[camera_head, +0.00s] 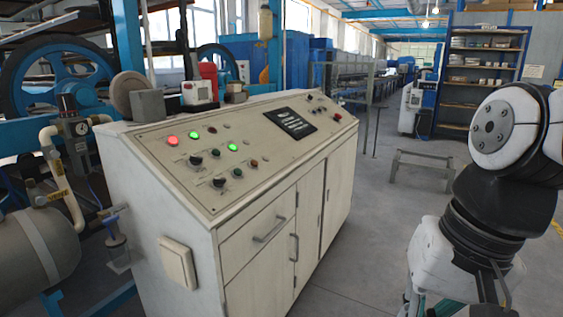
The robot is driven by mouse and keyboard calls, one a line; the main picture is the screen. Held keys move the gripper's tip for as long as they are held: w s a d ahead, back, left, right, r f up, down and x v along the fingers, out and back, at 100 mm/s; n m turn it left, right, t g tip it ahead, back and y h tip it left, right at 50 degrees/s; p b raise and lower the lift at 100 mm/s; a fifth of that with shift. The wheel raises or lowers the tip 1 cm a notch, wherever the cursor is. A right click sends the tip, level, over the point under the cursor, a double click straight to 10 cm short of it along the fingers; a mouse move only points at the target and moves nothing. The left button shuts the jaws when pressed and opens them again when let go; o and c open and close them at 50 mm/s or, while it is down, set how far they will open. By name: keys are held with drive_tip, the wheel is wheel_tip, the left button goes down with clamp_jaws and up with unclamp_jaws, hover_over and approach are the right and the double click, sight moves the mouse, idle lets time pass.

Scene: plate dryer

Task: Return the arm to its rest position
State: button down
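My arm shows at the right edge, bent, with a white joint cap, a dark middle section and a white lower link. The arm stands to the right of the control cabinet (262,235) and apart from it, over the floor. I do not see my gripper or its fingertips in this view, so whether it holds anything is hidden.
The beige cabinet has a sloped panel (215,150) with red and green lights lit, a dark screen (290,122), drawers and doors. A grey tank (38,262) is at left. A low metal stand (422,162) and shelves (482,75) are behind. Floor between is clear.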

drive_tip(key=s+d+f+n+h, duration=0.2)
drive_tip(key=s+d+n, duration=0.15)
drive_tip(key=s, duration=0.55)
wheel_tip(320, 180, up, 18)
drive_tip(key=t+p, duration=0.3)
drive_tip(key=p, duration=1.3)
drive_tip(key=shift+d+f, duration=0.2)
drive_tip(key=shift+d, duration=0.15)
